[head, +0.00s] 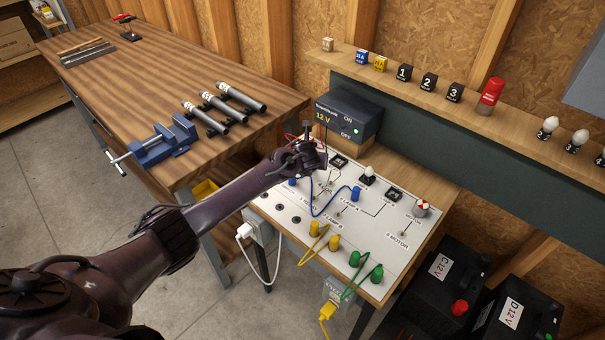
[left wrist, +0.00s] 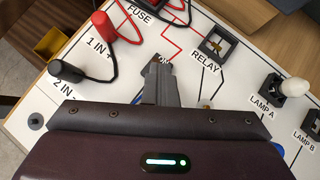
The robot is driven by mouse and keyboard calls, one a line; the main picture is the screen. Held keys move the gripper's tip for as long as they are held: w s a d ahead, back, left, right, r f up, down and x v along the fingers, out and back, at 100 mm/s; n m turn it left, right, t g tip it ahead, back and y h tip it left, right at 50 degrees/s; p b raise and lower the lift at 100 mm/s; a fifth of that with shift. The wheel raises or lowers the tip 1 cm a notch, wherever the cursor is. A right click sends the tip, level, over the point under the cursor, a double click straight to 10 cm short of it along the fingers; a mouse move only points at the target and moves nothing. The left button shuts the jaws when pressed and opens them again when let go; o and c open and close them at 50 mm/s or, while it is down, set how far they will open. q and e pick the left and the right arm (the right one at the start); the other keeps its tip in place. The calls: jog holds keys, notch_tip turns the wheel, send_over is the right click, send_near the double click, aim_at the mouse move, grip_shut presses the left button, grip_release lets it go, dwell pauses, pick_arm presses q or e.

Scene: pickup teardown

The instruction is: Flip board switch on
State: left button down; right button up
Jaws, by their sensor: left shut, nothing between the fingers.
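The white circuit board (head: 372,228) lies on a wooden bench at the centre right, with printed lines, plugs and lamps. My left gripper (head: 310,162) is over the board's far left part, below the power supply. In the left wrist view the left gripper (left wrist: 160,68) is shut and empty, its tips close to the board surface at a partly covered "ON" label. The board switch itself is hidden behind the fingers, so I cannot tell its position or whether the tips touch it. My right gripper is not in view.
The power supply (head: 348,117) reads 12 V. Red plug (left wrist: 102,27) and black plug (left wrist: 67,70) stand left of the fingers. The relay (left wrist: 214,43) and lamp A (left wrist: 290,87) are to the right. A blue cable (head: 335,190) loops across the board.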

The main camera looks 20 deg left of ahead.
pick_arm(q)
jog(key=shift+f+g, duration=0.15)
jog(key=shift+g, duration=0.25)
jog(key=shift+w+g+b, duration=0.1)
jog(key=shift+g+b, duration=0.2)
jog(key=shift+w+d+f+y+b, duration=0.1)
jog(key=shift+w+f+y+b, duration=0.05)
jog(key=shift+w+y+b, duration=0.15)
jog(key=shift+w+b, duration=0.1)
jog(key=shift+b, duration=0.3)
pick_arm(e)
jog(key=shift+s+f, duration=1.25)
pick_arm(q)
jog(key=shift+w+d+b, duration=0.1)
jog(key=shift+w+b, duration=0.15)
jog(key=shift+b, duration=0.15)
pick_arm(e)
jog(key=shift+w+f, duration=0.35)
pick_arm(q)
jog(key=shift+w+r+p, duration=0.15)
jog(key=shift+r+p, duration=0.55)
jog(key=shift+r, duration=0.25)
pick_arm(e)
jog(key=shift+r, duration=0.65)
